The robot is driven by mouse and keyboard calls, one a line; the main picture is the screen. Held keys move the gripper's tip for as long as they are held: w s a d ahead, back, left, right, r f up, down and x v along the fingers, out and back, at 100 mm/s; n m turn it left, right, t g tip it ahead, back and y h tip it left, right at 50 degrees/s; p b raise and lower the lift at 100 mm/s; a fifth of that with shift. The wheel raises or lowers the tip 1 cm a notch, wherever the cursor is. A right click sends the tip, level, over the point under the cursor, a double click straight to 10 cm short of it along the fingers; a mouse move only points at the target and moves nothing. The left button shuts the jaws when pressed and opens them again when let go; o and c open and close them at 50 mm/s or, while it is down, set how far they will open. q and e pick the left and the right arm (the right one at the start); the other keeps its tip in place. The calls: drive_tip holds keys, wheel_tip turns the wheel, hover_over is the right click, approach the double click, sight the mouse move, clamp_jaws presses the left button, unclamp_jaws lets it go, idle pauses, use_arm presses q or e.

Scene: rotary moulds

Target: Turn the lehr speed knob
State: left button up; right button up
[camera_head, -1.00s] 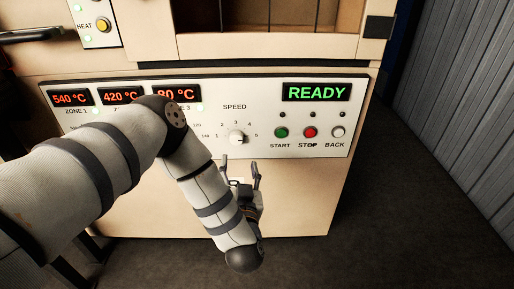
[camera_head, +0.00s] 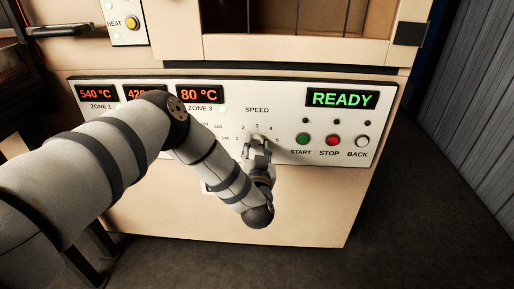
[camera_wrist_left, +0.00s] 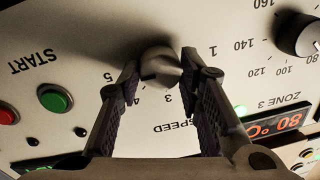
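The speed knob (camera_wrist_left: 161,68) is a small metallic grey knob on the white control panel. Numbers ring it; 5, 4, 3 and 1 show upside down in the left wrist view, and its pointer is not clear there. My left gripper (camera_head: 258,140) is at the knob in the head view and hides most of it. In the left wrist view the two fingertips of the left gripper (camera_wrist_left: 160,62) lie on either side of the knob, close against it, with no clear gap. My right gripper is not in view.
Right of the knob are the green START button (camera_head: 302,139), the red STOP button (camera_head: 333,140) and the white BACK button (camera_head: 363,141). A display (camera_head: 342,98) reads READY. Left of the knob is a zone 3 dial (camera_wrist_left: 318,38). Open floor lies to the right.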

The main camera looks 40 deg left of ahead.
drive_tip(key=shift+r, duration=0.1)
use_arm(q)
drive_tip(key=n+p, duration=0.1)
drive_tip(key=n, duration=0.2)
drive_tip(key=shift+r+n, duration=0.1)
drive_tip(key=shift+n, duration=0.3)
drive_tip(key=n, duration=0.4)
drive_tip(key=shift+h+p, duration=0.3)
drive_tip(key=shift+p, duration=0.1)
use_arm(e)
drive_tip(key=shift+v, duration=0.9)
use_arm(q)
drive_tip(key=shift+n, duration=0.5)
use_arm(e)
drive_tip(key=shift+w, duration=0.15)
use_arm(q)
drive_tip(key=o, duration=1.2)
drive_tip(key=shift+c, duration=0.2)
drive_tip(key=v, duration=1.2)
